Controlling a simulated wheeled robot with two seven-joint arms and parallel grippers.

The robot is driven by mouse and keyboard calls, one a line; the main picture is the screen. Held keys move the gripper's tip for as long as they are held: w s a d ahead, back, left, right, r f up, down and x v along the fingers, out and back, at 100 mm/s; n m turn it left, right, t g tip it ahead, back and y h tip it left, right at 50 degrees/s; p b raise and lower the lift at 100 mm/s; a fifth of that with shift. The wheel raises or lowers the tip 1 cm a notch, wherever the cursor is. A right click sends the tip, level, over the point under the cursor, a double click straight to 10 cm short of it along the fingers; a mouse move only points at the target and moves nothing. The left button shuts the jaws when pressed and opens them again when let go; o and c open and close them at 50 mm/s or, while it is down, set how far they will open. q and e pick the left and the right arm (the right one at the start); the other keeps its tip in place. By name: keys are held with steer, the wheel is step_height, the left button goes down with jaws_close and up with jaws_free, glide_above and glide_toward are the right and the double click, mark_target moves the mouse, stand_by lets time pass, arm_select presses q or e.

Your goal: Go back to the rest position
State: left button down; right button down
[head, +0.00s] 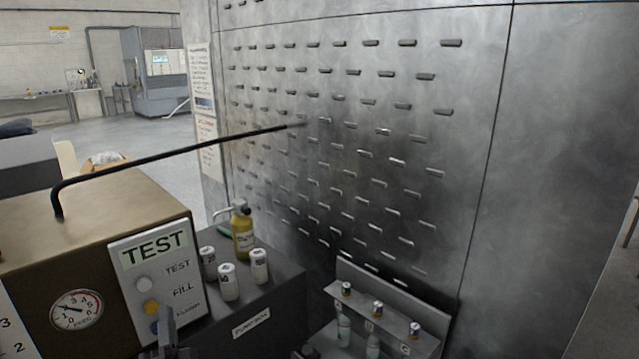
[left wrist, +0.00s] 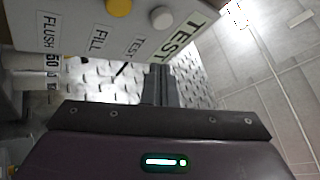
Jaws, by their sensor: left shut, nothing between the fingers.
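My left gripper (head: 168,338) shows at the bottom edge of the head view, in front of the lower part of the test panel (head: 157,262). Its dark fingers are shut together with nothing between them. They also show in the left wrist view (left wrist: 158,88), pointing away below the panel, which appears upside down there. My right gripper is not in view.
The brown box (head: 95,215) has a pressure gauge (head: 76,310) and a black pipe (head: 170,153) reaching the slotted metal wall (head: 350,130). White canisters (head: 229,282) and a yellow bottle (head: 242,230) stand on a dark bench. A small rack (head: 395,300) holds vials. Open floor lies behind left.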

arm_select(q)
steer(key=s+d+f+n+g+h, duration=0.2)
steer(key=d+f+g+h, duration=0.2)
steer(key=f+g, duration=0.15)
steer(key=s+d+f+n+g+h, duration=0.25)
steer(key=d+f+g+h, duration=0.2)
steer(key=f, duration=0.25)
steer(key=s+d+f+n+g+h, duration=0.15)
steer(key=s+g, duration=0.25)
steer(key=s, duration=0.4)
steer(key=s+d+f+n+g+h, duration=0.15)
steer(key=s+g, duration=0.25)
steer(key=s, duration=0.4)
step_height(320, 180, down, 31)
steer(key=s+g+b, duration=0.2)
steer(key=b, duration=0.1)
steer(key=s+a+f+m+b, duration=0.1)
steer(key=s+a+f+b, duration=0.1)
steer(key=s+f, duration=1.7)
step_height(320, 180, down, 3)
steer(key=shift+s+a+f+g+y, duration=0.2)
steer(key=shift+s+a+g+y, duration=0.2)
steer(key=shift+y, duration=0.05)
stand_by(1.0)
